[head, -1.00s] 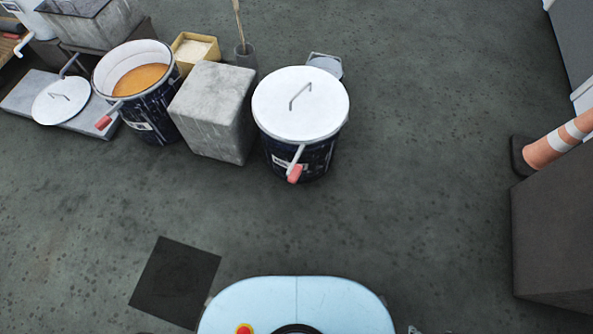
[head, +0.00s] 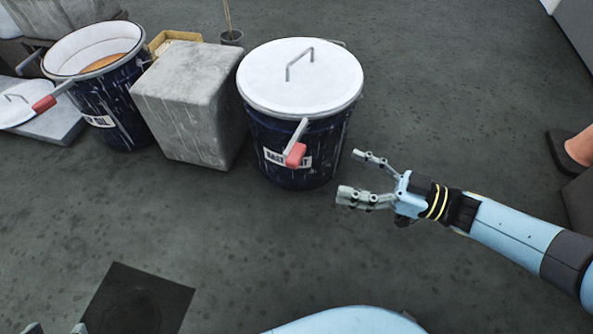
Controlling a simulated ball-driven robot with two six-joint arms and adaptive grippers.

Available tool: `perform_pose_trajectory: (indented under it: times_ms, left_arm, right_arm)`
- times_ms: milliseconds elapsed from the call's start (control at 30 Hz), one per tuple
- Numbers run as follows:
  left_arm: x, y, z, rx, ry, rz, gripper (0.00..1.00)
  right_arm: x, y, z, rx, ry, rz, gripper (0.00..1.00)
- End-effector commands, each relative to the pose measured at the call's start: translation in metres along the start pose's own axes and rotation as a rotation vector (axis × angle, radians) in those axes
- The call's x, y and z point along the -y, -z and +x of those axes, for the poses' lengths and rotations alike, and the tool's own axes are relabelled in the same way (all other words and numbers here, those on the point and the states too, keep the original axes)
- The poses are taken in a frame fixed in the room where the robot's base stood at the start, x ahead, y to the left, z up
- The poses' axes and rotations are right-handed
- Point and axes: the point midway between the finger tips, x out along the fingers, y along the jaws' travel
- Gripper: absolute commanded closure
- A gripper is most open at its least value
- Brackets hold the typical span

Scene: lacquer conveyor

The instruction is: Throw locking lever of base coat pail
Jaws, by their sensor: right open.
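The base coat pail (head: 318,150) is dark blue with drips and stands in the middle, with a white lid (head: 300,85) on top. Its locking lever (head: 297,145) sticks out from the rim at the front, angled downward, with a red grip partly covering the label. My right gripper (head: 350,174) is open and empty, to the right of the pail and lever, its fingers pointing left. It appears apart from both. Two grey tips, apparently of my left gripper (head: 55,328), show at the bottom left edge; the rest is out of frame.
A grey stone-like block (head: 190,105) stands close left of the pail. Beyond it is an open pail (head: 108,105) with orange contents and its own red-gripped lever. A loose lid (head: 15,108) lies at far left. The floor in front is clear, with a dark mat (head: 137,300).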

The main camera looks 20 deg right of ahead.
Motion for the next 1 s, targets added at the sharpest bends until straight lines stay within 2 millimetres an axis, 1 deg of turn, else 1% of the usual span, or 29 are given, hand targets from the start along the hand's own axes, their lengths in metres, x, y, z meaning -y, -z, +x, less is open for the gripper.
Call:
perform_pose_trajectory:
  times_ms: [33,167,400,500,600,767,1000]
  left_arm:
    - [0.000,-0.004,0.002,0.002,0.000,0.000,0.60]
    - [-0.001,-0.006,0.003,-0.028,0.001,0.001,0.60]
    - [-0.003,-0.017,0.008,-0.135,0.002,0.006,0.60]
    - [-0.004,-0.021,0.009,-0.183,0.003,0.009,0.60]
    - [-0.005,-0.023,0.007,-0.224,0.002,0.011,0.60]
    - [-0.006,-0.024,0.006,-0.258,0.002,0.013,0.60]
    - [-0.006,-0.023,0.005,-0.264,0.002,0.013,0.60]
  right_arm:
    - [-0.001,-0.002,0.004,-0.002,0.000,0.000,0.24]
    - [-0.001,0.000,0.020,-0.006,-0.001,-0.002,0.24]
    - [-0.001,-0.001,0.068,-0.004,-0.003,0.000,0.24]
    - [-0.001,-0.001,0.085,-0.004,-0.003,-0.001,0.24]
    - [-0.001,-0.001,0.098,-0.003,-0.002,0.000,0.24]
    - [-0.002,0.001,0.107,-0.002,-0.003,-0.001,0.24]
    - [-0.002,0.001,0.109,-0.002,-0.003,-0.002,0.24]
